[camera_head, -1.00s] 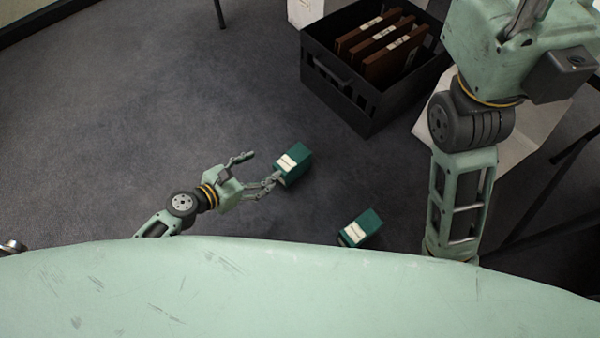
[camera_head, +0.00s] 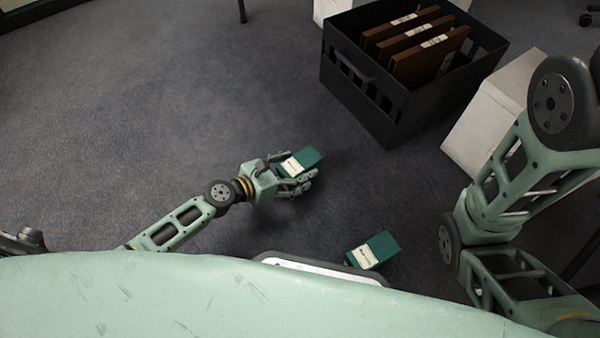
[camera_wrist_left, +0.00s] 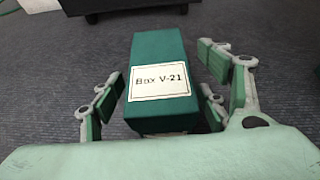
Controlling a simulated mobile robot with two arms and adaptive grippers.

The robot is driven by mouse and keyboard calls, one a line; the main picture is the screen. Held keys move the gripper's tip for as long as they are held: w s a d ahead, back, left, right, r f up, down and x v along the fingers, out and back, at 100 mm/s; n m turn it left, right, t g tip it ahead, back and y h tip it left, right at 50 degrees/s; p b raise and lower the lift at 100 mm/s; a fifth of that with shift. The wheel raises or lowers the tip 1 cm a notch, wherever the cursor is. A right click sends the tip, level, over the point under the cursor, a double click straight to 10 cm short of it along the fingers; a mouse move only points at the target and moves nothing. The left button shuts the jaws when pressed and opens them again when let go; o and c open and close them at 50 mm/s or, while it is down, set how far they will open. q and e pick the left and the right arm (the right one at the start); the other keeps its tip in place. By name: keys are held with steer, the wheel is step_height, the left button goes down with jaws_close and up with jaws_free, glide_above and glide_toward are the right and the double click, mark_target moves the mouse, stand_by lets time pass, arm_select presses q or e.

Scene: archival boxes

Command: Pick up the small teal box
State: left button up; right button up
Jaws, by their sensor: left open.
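A small teal box (camera_head: 306,161) with a white label lies on the grey carpet in front of my left gripper (camera_head: 299,177). In the left wrist view the same box (camera_wrist_left: 158,52) shows a label reading "Box V-21". My left gripper (camera_wrist_left: 166,100) is open, with its fingers on both sides of the box's near end; I cannot tell whether they touch it. A second teal box (camera_head: 377,249) with a white label lies on the carpet nearer my base. My right arm shows at the right, but its gripper is out of view.
A black crate (camera_head: 357,88) holding several brown folders (camera_head: 430,54) stands at the upper right. A white box (camera_head: 490,115) stands beside it. The carpet (camera_head: 150,110) to the left is clear. The front edge of my base is close to the second teal box.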

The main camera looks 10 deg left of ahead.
arm_select(q)
steer(key=shift+x, duration=0.95)
steer(key=shift+c, duration=0.2)
steer(key=c, duration=1.5)
steer(key=shift+o, duration=0.2)
steer(key=shift+r, duration=0.1)
